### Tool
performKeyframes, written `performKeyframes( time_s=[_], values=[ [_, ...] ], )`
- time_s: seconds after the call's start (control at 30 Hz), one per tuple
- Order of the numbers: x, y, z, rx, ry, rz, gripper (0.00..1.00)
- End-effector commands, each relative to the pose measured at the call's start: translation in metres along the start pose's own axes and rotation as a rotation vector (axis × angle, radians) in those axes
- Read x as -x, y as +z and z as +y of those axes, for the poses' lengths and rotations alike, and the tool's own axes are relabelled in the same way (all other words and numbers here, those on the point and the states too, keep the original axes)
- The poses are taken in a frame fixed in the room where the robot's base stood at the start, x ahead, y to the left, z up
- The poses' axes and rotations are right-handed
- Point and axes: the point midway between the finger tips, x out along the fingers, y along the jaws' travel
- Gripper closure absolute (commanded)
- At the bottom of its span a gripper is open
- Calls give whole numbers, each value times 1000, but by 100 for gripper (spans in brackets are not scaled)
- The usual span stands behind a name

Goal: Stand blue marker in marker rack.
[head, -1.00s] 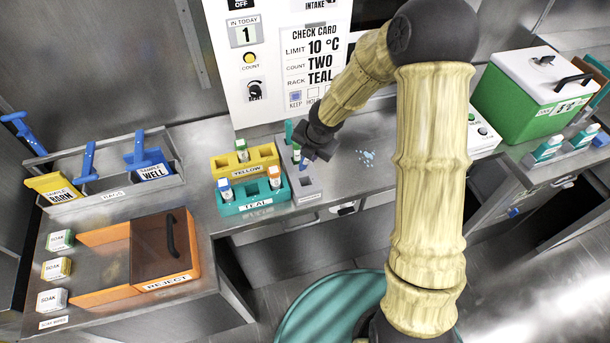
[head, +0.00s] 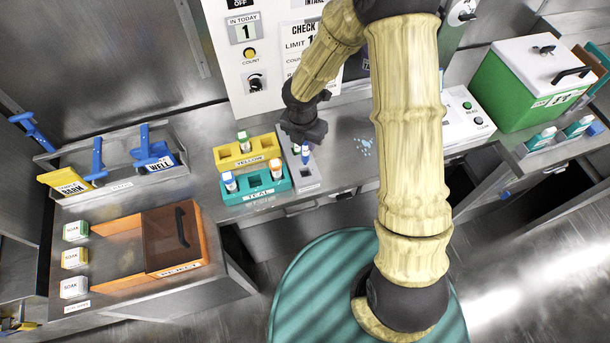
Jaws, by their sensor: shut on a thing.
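The blue marker (head: 305,156) is under my gripper (head: 304,142), which is shut on it. The marker looks roughly upright, over the middle of the narrow grey marker rack (head: 308,187). I cannot tell whether its lower end is inside a slot or just above one. The front slot of the rack shows empty. My gripper and wrist hide the back of the rack.
Left of the grey rack stand a yellow rack (head: 223,159) and a teal rack (head: 235,198), both holding capped vials. An orange reject bin (head: 120,270) is at lower left. A blue spill (head: 363,147) lies on the counter to the right.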

Motion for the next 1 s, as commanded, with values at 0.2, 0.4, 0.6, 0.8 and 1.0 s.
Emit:
performKeyframes(
  time_s=[0.2, 0.4, 0.6, 0.8, 1.0],
  values=[
    [-30, -5, 0, 3, -3, 3, 100],
    [-59, -8, 0, 3, -1, 0, 100],
    [-61, -8, 0, -1, 1, 0, 100],
    [-67, -9, 0, 2, 0, 1, 100],
    [-94, -13, 1, 5, -1, 0, 100]
  ],
)
